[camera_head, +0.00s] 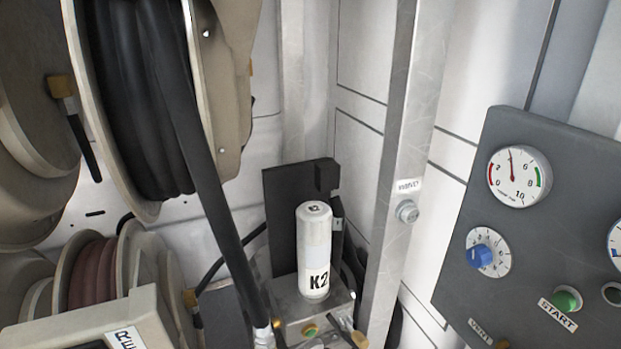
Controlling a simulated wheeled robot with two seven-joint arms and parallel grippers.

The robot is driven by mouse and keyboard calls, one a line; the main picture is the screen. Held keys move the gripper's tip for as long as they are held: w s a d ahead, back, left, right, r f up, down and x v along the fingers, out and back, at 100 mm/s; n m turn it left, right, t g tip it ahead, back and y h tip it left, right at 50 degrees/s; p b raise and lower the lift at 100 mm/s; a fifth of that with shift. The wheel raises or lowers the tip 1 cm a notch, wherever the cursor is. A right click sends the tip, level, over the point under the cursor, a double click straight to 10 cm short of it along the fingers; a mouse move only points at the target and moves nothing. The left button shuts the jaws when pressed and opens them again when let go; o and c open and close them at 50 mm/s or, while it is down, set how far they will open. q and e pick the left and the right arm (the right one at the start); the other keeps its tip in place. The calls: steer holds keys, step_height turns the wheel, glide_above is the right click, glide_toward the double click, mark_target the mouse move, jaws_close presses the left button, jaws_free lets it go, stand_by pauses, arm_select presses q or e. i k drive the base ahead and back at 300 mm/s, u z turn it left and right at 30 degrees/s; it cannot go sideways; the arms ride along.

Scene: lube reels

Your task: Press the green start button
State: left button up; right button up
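The green start button (566,300) is a round green knob low on the dark grey control panel (510,245) at the right. A white label reading START (558,315) sits just below and left of it. Nothing touches the button and nothing covers it. Neither of my grippers shows in the head view, so I cannot see whether they are open or shut.
The panel also carries a dial gauge (519,177) and a blue knob (480,255). A metal post (398,170) stands left of it. A white K2 canister (314,252) stands upright at the centre. Hose reels (140,95) fill the left.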

mark_target(564, 301)
steer(key=z, duration=1.55)
